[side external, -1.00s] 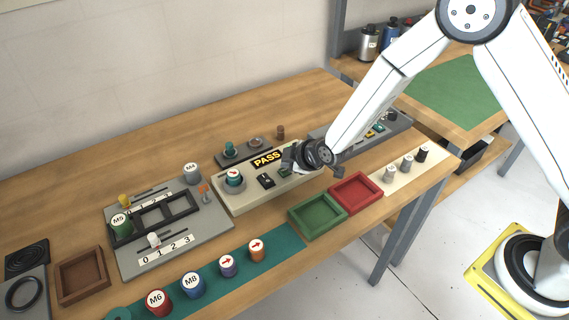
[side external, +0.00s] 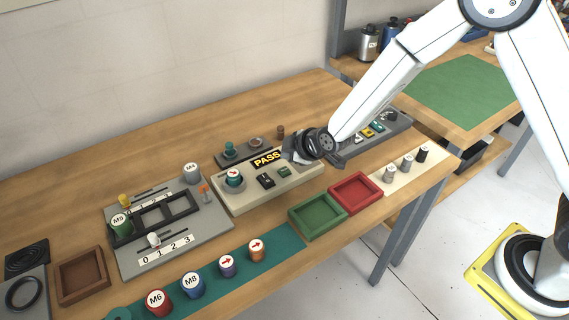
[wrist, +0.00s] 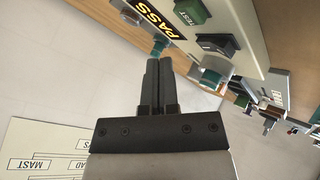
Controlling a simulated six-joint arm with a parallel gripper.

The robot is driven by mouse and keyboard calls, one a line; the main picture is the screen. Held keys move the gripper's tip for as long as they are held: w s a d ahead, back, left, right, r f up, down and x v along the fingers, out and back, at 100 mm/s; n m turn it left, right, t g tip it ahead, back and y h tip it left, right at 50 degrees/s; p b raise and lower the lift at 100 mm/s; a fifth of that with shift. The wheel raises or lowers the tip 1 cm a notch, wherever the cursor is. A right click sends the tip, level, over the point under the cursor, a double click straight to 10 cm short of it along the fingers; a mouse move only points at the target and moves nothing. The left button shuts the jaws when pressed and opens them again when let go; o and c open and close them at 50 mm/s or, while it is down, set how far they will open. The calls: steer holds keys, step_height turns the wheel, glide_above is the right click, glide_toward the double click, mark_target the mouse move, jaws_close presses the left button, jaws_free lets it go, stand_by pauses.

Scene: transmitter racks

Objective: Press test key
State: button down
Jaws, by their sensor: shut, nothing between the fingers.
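The tester box (side external: 240,202) stands on the bench, and its display (side external: 267,160) reads PASS in yellow. The green test key (side external: 284,172) sits on its top face; it also shows in the wrist view beside a TEST label (wrist: 200,23). A black rocker switch (side external: 265,181) and a round socket holding a white-topped piece with a red arrow (side external: 233,176) are to the key's left. My gripper (side external: 289,154) is above and behind the key, apart from it. In the wrist view its fingers (wrist: 158,62) are together and empty.
Green (side external: 318,230) and red (side external: 356,204) trays lie in front of the box. A grey slider panel (side external: 190,241) is to the left. Bare bench lies at the back left.

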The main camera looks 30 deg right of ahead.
steer(key=shift+r, duration=1.25)
steer(key=shift+s+d+r, duration=0.1)
steer(key=shift+s+d, duration=0.05)
steer(key=shift+d, duration=0.05)
steer(key=s+d+r+m+g, duration=0.1)
steer(key=s+d+m+g, duration=0.1)
steer(key=s, duration=0.5)
steer(key=s+d+r+m+g+h, duration=0.1)
steer(key=s+d+m+g, duration=0.1)
steer(key=s+d+m, duration=0.3)
steer(key=s+d+r+m+g, duration=0.2)
steer(key=s+d+m, duration=0.2)
steer(key=s, duration=0.6)
steer(key=shift+s+d+h, duration=0.15)
steer(key=shift+d+h, duration=0.25)
steer(key=shift+d, duration=0.7)
